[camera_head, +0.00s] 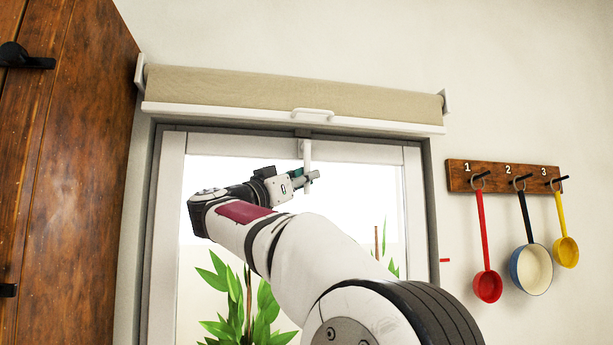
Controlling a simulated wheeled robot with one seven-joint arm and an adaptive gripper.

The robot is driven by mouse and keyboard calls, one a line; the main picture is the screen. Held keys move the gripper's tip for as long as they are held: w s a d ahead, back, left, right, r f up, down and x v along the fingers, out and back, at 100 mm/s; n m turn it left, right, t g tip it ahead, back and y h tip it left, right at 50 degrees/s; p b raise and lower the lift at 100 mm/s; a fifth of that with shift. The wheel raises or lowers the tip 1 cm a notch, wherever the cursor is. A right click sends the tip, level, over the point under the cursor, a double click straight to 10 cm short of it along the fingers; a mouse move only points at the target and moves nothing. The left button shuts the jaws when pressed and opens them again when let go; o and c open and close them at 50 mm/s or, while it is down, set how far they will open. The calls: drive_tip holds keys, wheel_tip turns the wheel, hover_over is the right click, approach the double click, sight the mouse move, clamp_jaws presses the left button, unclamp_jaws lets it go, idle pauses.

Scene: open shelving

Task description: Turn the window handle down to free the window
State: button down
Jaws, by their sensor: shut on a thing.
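The window (172,200) has a pale grey-white frame and bright panes. Its white handle (307,156) is at the top middle of the frame and hangs straight down from its mount. My gripper (312,177) is at the handle's lower end, with its fingers shut on it. The fingers come in from the left, and the exact contact is too small to see clearly. My arm reaches up from the lower right and covers part of the pane.
A rolled beige blind (290,90) with a white bar and pull sits just above the handle. A wooden cabinet (70,170) stands at left. A wooden rack (505,177) with hanging red, blue-white and yellow ladles is at right. Green plants (240,310) show low behind the pane.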

drive_tip(key=c, duration=1.9)
unclamp_jaws()
drive_tip(key=v, duration=1.2)
